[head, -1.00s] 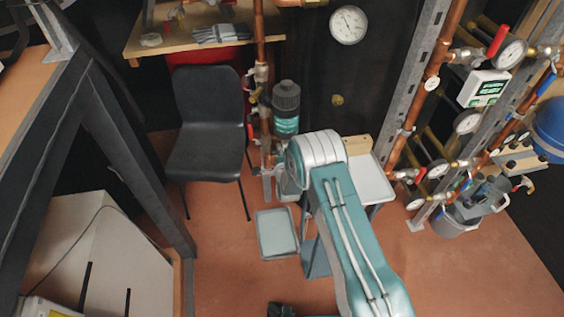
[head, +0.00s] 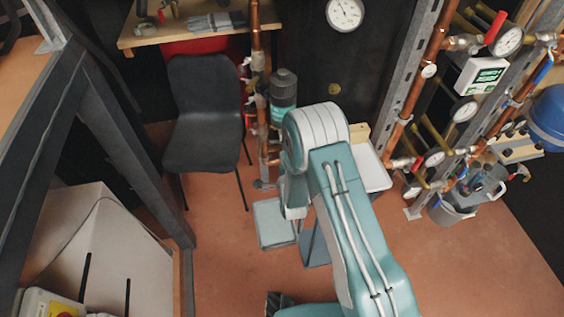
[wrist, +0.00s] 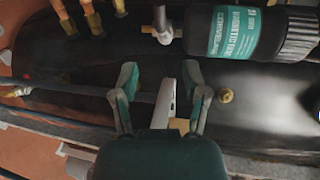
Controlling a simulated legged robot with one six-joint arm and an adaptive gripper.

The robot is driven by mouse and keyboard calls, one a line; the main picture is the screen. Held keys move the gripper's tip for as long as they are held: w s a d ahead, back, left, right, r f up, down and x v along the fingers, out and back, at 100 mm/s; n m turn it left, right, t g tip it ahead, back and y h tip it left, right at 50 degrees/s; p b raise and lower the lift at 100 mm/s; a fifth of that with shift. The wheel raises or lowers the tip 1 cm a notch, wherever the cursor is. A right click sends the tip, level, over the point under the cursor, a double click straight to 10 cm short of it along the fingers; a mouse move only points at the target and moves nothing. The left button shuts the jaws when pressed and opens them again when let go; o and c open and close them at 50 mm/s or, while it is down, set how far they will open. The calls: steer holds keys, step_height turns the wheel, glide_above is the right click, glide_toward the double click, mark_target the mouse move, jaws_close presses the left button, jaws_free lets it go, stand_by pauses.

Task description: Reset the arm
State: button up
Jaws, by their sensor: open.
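My gripper (wrist: 158,80) is in the wrist view, its two grey-green fingers spread apart. A pale grey flat piece shows between the fingers; I cannot tell whether it is part of the gripper. In the head view my teal arm rises from the bottom right to a bent elbow, and the gripper cannot be made out for certain. A black and teal magnetic filter (head: 283,92) stands on the copper pipes just behind the elbow. It also shows in the wrist view (wrist: 232,32), lying sideways in the picture, beyond the fingers and apart from them.
A black chair (head: 205,112) stands left of the arm, and a grey tray (head: 272,226) is close beside it. Copper pipes with gauges (head: 463,110) and a grey bucket (head: 452,208) are at right. A dark metal frame (head: 125,150) is at left. Red-brown floor is open at lower right.

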steer(key=w+d+r+n+g+h, duration=0.15)
steer(key=d+r+n, duration=0.25)
steer(key=r, duration=1.1)
steer(key=s+d+r+n+g, duration=0.3)
steer(key=s+d+r, duration=0.3)
steer(key=r, duration=0.5)
steer(key=s+d+r+n+g, duration=0.1)
steer(key=s+d+r+n, duration=0.1)
steer(key=s, duration=0.7)
steer(key=s+d+r+n+g+h, duration=0.1)
steer(key=s+d+r+n+g, duration=0.1)
steer(key=s, duration=0.8)
steer(key=s+d+r+n+g+h, duration=0.1)
steer(key=s+d+r+n, duration=0.3)
steer(key=s, duration=0.5)
steer(key=shift+s+d+r+g, duration=0.3)
steer(key=shift+d+r+g, duration=0.4)
steer(key=shift+d, duration=0.2)
